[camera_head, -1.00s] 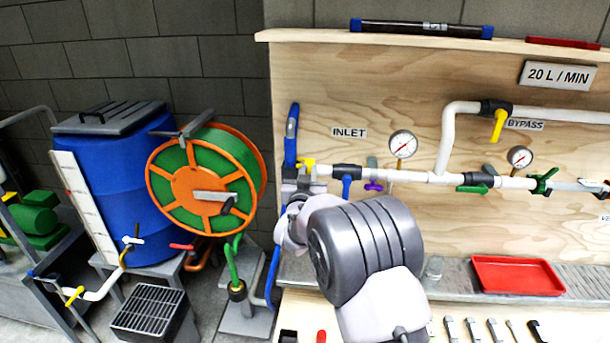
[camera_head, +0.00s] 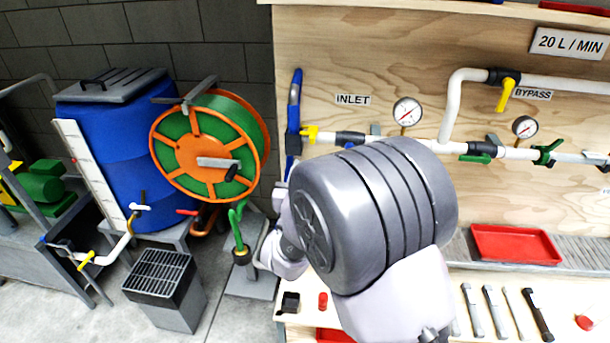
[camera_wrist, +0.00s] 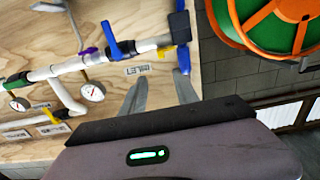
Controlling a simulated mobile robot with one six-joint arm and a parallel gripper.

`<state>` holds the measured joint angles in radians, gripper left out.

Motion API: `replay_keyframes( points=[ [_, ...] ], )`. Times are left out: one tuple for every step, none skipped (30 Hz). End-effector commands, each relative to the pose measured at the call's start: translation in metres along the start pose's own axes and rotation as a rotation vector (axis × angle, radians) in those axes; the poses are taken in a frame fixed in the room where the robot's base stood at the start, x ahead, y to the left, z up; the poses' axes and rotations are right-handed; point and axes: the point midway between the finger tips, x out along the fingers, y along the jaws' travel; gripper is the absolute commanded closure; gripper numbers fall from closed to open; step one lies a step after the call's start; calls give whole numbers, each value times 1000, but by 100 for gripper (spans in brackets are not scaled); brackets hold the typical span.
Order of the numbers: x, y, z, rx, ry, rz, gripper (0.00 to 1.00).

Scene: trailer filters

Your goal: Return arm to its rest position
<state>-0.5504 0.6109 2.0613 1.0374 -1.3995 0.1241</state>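My arm fills the middle of the head view, its grey joint and pale links in front of the pipe board (camera_head: 400,55). My gripper is hidden behind the arm there. In the wrist view my gripper (camera_wrist: 160,76) shows two grey fingers set apart with nothing between them. The INLET label (camera_wrist: 137,69) and the board lie beyond the fingertips in that tilted view. The fingers appear clear of the white pipe (camera_wrist: 82,62) and its blue-handled valve (camera_wrist: 110,40).
A green and orange hose reel (camera_head: 205,150) and a blue tank (camera_head: 120,150) stand left. A grated grey bin (camera_head: 165,285) is on the floor. A red tray (camera_head: 515,244) and several tools (camera_head: 490,310) lie on the bench at right.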

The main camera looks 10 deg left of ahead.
Motion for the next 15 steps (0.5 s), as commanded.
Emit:
replay_keyframes(
  points=[
    [-10, 0, 0, 0, -1, -1, 64],
    [-16, 0, 0, 0, -1, -1, 64],
    [-21, -1, 0, 0, -1, -1, 64],
    [-25, 0, 0, 1, 0, 0, 64],
    [-27, 0, 0, 1, 0, 0, 64],
    [-30, 0, 0, 1, -1, 0, 64],
    [-31, 0, 0, 0, -1, 0, 64],
    [-32, 0, 0, 0, -1, 1, 64],
    [-32, 0, 0, 0, 0, 1, 64],
    [-32, 0, 0, 0, 0, 1, 64],
    [-32, 0, 0, 0, 0, 1, 64],
    [-32, 0, 0, 0, 0, 1, 64],
    [-32, 0, 0, 0, 0, 1, 64],
    [-32, 0, 0, 1, 0, 1, 64],
    [-32, 0, 0, 1, 0, 1, 64]
  ],
)
